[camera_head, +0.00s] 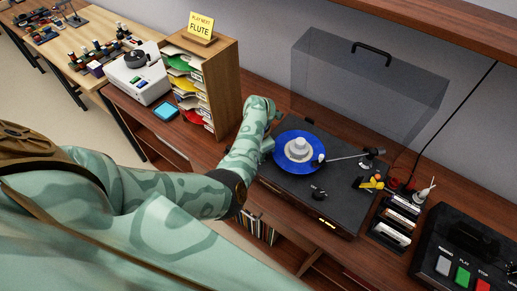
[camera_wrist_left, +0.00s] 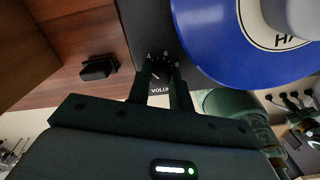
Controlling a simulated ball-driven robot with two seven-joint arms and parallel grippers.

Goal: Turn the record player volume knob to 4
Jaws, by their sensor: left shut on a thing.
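The record player (camera_head: 335,212) is a dark deck with a blue record (camera_head: 285,163) on it; the record also shows in the left wrist view (camera_wrist_left: 225,50). My left gripper (camera_head: 268,146) is at the deck's left edge, beside the record. In the left wrist view my left gripper (camera_wrist_left: 161,78) is shut on the volume knob (camera_wrist_left: 157,76), which is mostly hidden between the fingers. The digits 4, 6 and 8 show around it, with a partly covered volume label. A short pale mark shows between the fingers; I cannot tell the exact setting. My right gripper is not in view.
A tonearm (camera_head: 347,157) and another knob (camera_head: 319,194) are on the deck. A clear raised lid (camera_head: 365,95) stands behind. A wooden record rack (camera_head: 215,75) is to the left. A button box (camera_head: 465,255) and small tools (camera_head: 395,218) are to the right.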

